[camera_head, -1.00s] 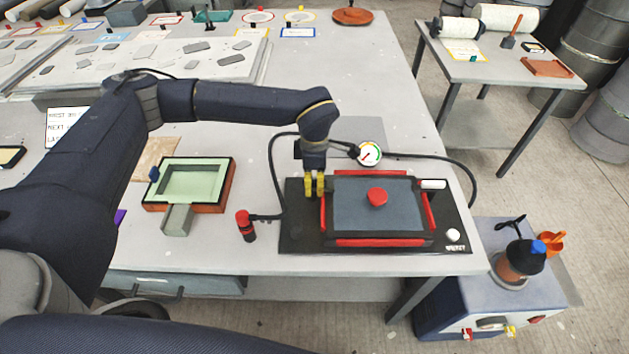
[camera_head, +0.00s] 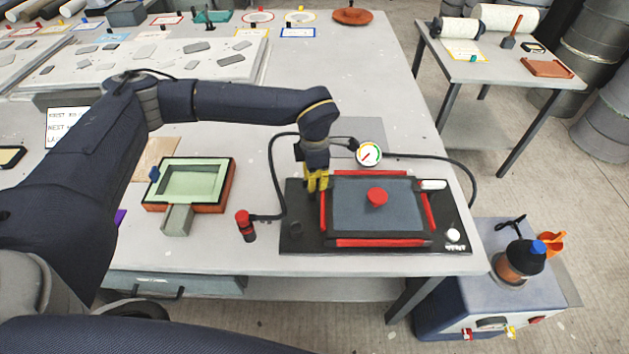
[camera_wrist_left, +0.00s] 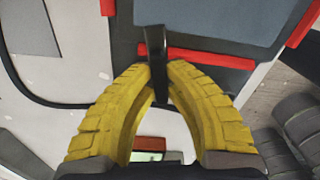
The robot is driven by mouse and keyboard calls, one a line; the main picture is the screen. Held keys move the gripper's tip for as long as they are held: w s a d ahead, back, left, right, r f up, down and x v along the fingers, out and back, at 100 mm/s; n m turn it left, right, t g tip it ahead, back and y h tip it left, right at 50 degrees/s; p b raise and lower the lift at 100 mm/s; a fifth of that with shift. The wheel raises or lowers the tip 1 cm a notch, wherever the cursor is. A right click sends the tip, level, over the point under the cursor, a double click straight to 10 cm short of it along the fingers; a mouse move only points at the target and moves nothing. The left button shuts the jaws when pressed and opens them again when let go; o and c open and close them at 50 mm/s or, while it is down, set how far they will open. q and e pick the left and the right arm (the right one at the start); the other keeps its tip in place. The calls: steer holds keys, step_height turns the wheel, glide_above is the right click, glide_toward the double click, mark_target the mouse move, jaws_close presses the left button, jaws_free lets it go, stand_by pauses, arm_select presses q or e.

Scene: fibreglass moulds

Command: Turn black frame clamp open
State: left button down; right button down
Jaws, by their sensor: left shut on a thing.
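My left gripper (camera_head: 317,186) is at the upper left corner of the black board (camera_head: 292,235), beside the red-edged frame (camera_head: 379,242). In the left wrist view its yellow fingers (camera_wrist_left: 163,76) are closed around a narrow upright black piece, the black frame clamp (camera_wrist_left: 156,45). The clamp stands by a red bar (camera_wrist_left: 200,57) of the frame. In the head view the clamp is hidden by the fingers. The frame holds a grey-blue sheet (camera_head: 350,212) with a red knob (camera_head: 377,196) in its middle. My right gripper is not in view.
A round gauge (camera_head: 369,154) and a black hose (camera_head: 275,170) lie behind and beside the board. A red-and-black fitting (camera_head: 245,224) stands left of it. A green mould (camera_head: 190,180) lies further left. Bare table shows behind the gauge.

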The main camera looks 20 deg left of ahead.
arm_select(q)
steer(key=n, duration=0.4)
steer(key=shift+w+a+n, duration=0.1)
steer(key=shift+n, duration=0.3)
steer(key=n, duration=0.3)
steer(key=shift+a+n, duration=0.1)
steer(key=shift+n, duration=0.2)
steer(key=n, duration=0.6)
steer(key=shift+a+n, duration=0.2)
steer(key=shift+n, duration=0.2)
steer(key=c, duration=1.4)
jaws_free()
step_height(320, 180, up, 12)
